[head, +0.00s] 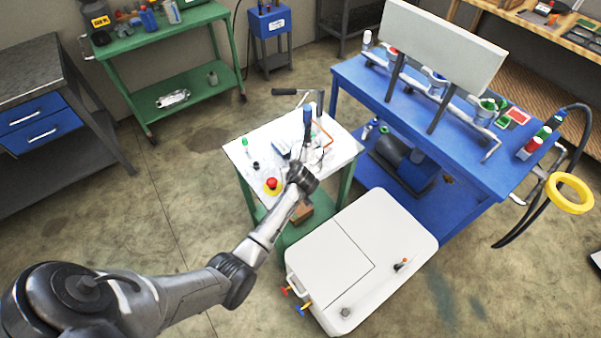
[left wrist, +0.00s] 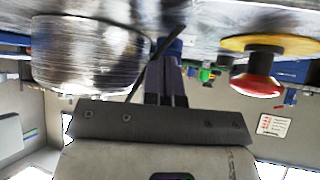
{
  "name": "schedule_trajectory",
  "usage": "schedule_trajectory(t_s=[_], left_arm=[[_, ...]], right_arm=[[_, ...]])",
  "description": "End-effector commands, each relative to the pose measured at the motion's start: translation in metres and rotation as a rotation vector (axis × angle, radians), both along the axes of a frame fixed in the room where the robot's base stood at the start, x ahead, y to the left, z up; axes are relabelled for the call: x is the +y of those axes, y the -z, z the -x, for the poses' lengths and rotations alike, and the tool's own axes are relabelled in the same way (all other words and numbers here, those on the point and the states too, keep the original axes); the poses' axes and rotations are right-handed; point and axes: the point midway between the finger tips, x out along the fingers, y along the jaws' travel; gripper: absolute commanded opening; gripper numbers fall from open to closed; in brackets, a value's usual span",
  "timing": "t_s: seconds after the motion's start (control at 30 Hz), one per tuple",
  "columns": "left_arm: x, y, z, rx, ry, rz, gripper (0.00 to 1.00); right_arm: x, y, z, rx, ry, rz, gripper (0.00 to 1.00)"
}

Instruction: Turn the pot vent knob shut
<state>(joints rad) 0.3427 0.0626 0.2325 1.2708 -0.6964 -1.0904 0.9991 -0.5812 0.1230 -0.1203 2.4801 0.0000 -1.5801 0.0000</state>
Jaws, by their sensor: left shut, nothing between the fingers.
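My left arm reaches over a small white-topped table (head: 262,134) in the head view. Its wrist is above the table, and the left gripper's tips are hard to make out there. In the left wrist view the left gripper (left wrist: 168,60) is shut and empty, with its fingers close together. A shiny metal cylinder (left wrist: 90,62), which looks like the pot, is close on the left of the fingers. I cannot make out its vent knob for certain. A thin dark rod crosses between the cylinder and the fingers. My right gripper is in neither view.
A red button on a yellow base (head: 272,185) sits at the table's front; it also shows in the wrist view (left wrist: 258,84). A small green-topped item (head: 245,142) stands at the left edge. A white cabinet (head: 380,235) and blue bench (head: 480,165) stand right.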

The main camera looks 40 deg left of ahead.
Motion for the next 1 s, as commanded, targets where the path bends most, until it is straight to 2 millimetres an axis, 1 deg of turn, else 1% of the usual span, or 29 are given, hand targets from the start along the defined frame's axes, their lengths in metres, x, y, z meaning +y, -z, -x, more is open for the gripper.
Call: schedule_trajectory(t_s=[0.03, 0.1, 0.5, 1.0], left_arm=[[0.001, 0.003, 0.0, 0.001, -0.03, 0.003, 0.0], [0.002, 0.003, 0.0, 0.0, -0.068, 0.002, 0.0], [0.005, 0.001, -0.002, 0.0, -0.241, 0.0, 0.0], [0.005, 0.0, -0.005, 0.0, -0.239, 0.0, 0.0]], right_arm=[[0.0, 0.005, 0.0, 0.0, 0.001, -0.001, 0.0], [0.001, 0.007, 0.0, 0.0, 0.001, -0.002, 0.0], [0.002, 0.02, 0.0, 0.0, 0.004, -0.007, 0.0], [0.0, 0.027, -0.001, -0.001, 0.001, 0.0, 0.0]])
